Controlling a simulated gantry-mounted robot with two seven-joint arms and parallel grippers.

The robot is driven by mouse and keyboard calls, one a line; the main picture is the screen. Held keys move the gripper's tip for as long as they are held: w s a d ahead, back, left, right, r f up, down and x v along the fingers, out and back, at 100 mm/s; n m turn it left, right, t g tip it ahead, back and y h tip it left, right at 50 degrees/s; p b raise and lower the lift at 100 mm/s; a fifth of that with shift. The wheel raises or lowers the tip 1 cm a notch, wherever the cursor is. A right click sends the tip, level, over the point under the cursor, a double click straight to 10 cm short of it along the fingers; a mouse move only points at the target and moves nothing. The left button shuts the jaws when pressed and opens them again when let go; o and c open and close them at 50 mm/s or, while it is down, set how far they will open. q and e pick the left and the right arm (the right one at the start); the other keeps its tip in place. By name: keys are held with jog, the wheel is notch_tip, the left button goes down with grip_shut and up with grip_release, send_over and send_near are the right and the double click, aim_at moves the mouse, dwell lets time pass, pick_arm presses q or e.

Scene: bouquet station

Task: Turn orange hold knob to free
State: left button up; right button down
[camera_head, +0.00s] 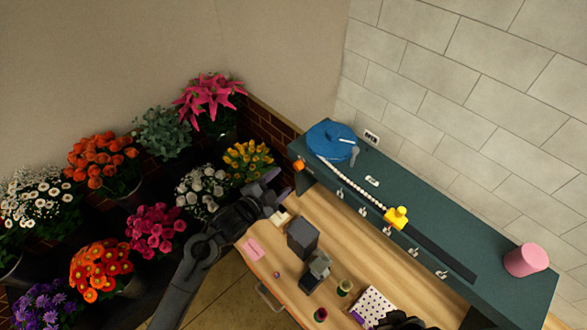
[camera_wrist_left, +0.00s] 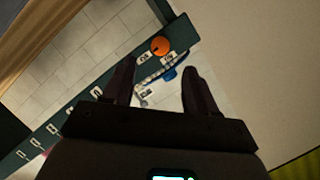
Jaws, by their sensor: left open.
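The orange hold knob (camera_head: 299,165) sits on the left end of the dark green shelf unit (camera_head: 465,255). It also shows in the left wrist view (camera_wrist_left: 160,46), just beyond the fingertips and a little above the gap between them. My left gripper (camera_head: 276,192) is open and empty, a short way to the lower left of the knob in the head view and apart from it. Its two dark fingers (camera_wrist_left: 157,75) show spread in the left wrist view. A dark shape at the bottom edge of the head view may be part of my right arm; its jaws cannot be made out.
A blue disc (camera_head: 330,141), a beaded strand (camera_head: 350,184), a yellow piece (camera_head: 397,217) and a pink cylinder (camera_head: 525,260) are on the green unit. Grey blocks (camera_head: 303,237) stand on the wooden table. Potted flowers (camera_head: 153,229) crowd the left.

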aim_at(296, 168)
pick_arm(q)
jog(key=shift+p+x, duration=0.4)
jog(key=shift+x, duration=3.6)
jog(key=shift+c, duration=0.3)
jog(key=c, duration=1)
